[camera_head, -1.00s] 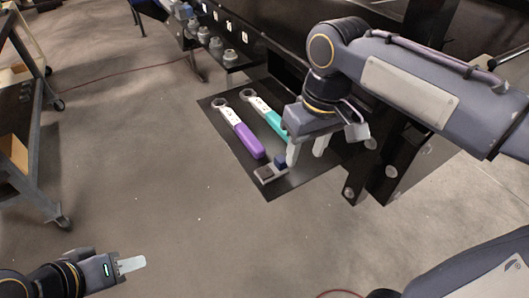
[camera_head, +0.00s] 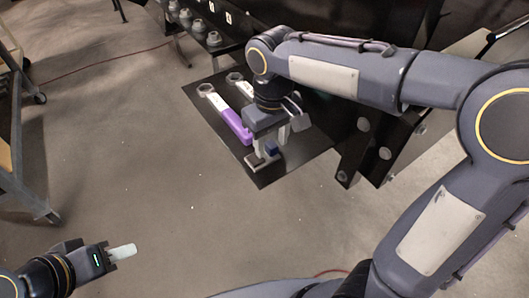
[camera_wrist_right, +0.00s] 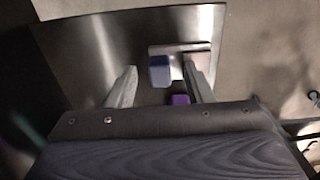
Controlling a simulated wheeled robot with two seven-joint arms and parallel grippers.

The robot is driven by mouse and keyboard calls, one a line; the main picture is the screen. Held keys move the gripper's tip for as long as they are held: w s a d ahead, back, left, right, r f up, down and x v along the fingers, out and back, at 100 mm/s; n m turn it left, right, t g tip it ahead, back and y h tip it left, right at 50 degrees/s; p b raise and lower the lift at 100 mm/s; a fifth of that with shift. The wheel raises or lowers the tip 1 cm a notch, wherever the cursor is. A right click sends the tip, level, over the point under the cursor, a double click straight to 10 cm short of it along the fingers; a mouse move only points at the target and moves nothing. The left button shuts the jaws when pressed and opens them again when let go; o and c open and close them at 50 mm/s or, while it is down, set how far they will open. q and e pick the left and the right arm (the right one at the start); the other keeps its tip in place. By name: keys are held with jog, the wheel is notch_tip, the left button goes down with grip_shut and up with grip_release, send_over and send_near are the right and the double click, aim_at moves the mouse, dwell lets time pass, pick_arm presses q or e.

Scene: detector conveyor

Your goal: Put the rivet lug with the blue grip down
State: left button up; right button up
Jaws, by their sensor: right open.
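The rivet lug, a small grey metal plate (camera_head: 256,160) with a blue grip (camera_head: 272,153), lies at the near end of the dark panel. My right gripper (camera_head: 270,143) is directly over it, pointing down, with its fingers apart. In the right wrist view the blue grip (camera_wrist_right: 160,70) shows between the two fingertips, and the right fingertip overlaps the metal plate (camera_wrist_right: 196,46). I see no finger closed on the grip. My left gripper (camera_head: 121,251) is far off at the lower left, over the floor; its jaw opening is unclear.
A purple-handled wrench (camera_head: 232,122) lies beside the right gripper on the dark panel (camera_head: 221,136). A second wrench (camera_head: 234,78) is mostly hidden behind my right arm. A dark rack with grey fittings (camera_head: 198,25) stands behind. A cart (camera_head: 20,165) is at left; open floor lies between.

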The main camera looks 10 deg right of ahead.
grip_shut()
jog(key=shift+r, duration=0.1)
